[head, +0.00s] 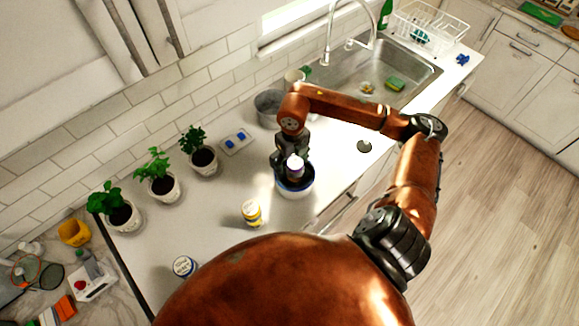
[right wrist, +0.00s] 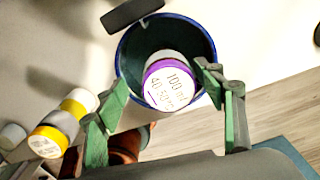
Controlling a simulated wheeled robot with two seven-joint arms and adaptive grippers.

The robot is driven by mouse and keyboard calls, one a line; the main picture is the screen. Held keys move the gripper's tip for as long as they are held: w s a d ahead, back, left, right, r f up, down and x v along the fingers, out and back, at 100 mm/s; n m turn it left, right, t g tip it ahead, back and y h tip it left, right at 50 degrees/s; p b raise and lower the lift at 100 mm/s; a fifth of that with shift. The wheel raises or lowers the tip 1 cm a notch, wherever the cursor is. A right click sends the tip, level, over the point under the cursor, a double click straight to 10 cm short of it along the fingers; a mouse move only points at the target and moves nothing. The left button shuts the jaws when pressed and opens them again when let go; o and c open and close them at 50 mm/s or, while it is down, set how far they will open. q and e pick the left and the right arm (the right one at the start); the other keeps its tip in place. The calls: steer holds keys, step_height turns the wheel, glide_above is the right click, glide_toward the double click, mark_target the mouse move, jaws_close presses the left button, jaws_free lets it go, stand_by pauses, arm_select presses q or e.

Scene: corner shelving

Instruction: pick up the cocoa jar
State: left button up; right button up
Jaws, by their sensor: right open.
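A jar with a white lid and a purple rim (right wrist: 170,85) stands inside a dark blue container (right wrist: 124,62) in the right wrist view. Its lid carries print, but I cannot tell whether it says cocoa. A yellow-and-white jar (head: 252,213) stands on the counter nearby. My left gripper is not in view.
A white-lidded jar (head: 184,267) stands near the front of the counter (head: 215,235). Potted plants (head: 203,158) line the wall side. A grey metal pot (head: 268,108) and the sink (head: 385,75) are behind my right arm. The counter between plants and jars is clear.

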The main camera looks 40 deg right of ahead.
steer(key=shift+f, duration=0.65)
steer(key=shift+s+d+f+p, duration=0.15)
steer(key=shift+f+p, duration=0.15)
steer(key=shift+f, duration=0.55)
steer(key=f, duration=0.1)
steer(key=f+p, duration=0.1)
steer(key=f, duration=0.2)
steer(key=shift+s+d+f, duration=0.1)
steer(key=shift+d, duration=0.2)
steer(key=shift+f, duration=0.3)
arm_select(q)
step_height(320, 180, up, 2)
arm_select(e)
steer(key=shift+c, duration=0.4)
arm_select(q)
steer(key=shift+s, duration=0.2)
arm_select(e)
steer(key=c, duration=1.5)
steer(key=shift+r, duration=0.1)
